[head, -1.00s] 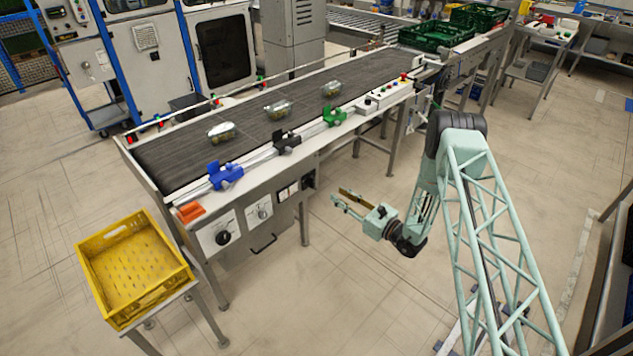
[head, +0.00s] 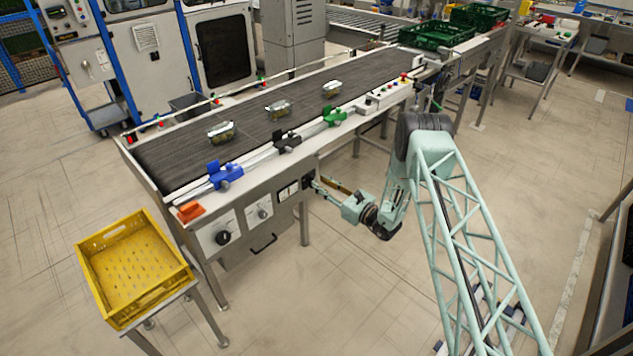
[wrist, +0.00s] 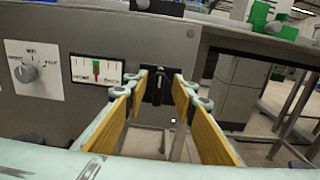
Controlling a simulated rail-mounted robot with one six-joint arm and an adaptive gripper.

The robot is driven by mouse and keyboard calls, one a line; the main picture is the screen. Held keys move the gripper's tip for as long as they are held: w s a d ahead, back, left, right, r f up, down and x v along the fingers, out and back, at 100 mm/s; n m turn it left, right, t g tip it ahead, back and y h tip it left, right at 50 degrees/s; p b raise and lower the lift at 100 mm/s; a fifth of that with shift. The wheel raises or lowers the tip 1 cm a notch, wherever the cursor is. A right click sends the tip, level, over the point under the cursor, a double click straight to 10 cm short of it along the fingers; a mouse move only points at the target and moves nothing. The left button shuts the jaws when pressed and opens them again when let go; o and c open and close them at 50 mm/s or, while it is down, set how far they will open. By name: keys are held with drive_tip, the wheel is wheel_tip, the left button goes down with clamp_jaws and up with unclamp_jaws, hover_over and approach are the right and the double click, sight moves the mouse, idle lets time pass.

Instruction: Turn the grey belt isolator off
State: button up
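The likely grey belt isolator is a dark switch box (wrist: 157,92) with a small pale upright lever, on the conveyor's front panel. In the head view it is at the panel's right end (head: 309,180), partly behind my fingers. My gripper (head: 319,184) is open and empty, close in front of the panel. In the wrist view its two wood-coloured fingers (wrist: 159,78) stand on either side of the switch. I cannot tell whether they touch it. The lever's exact setting is too small to read.
A gauge (wrist: 96,70) and a grey rotary knob (wrist: 30,73) sit left of the switch. A larger black knob (head: 222,238) is further left. Rail clamps, one green (head: 334,117), line the belt edge above. A yellow crate (head: 132,317) stands front left.

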sight(314, 179)
drive_tip(key=shift+x, duration=1.55)
drive_tip(key=shift+c, duration=0.2)
clamp_jaws()
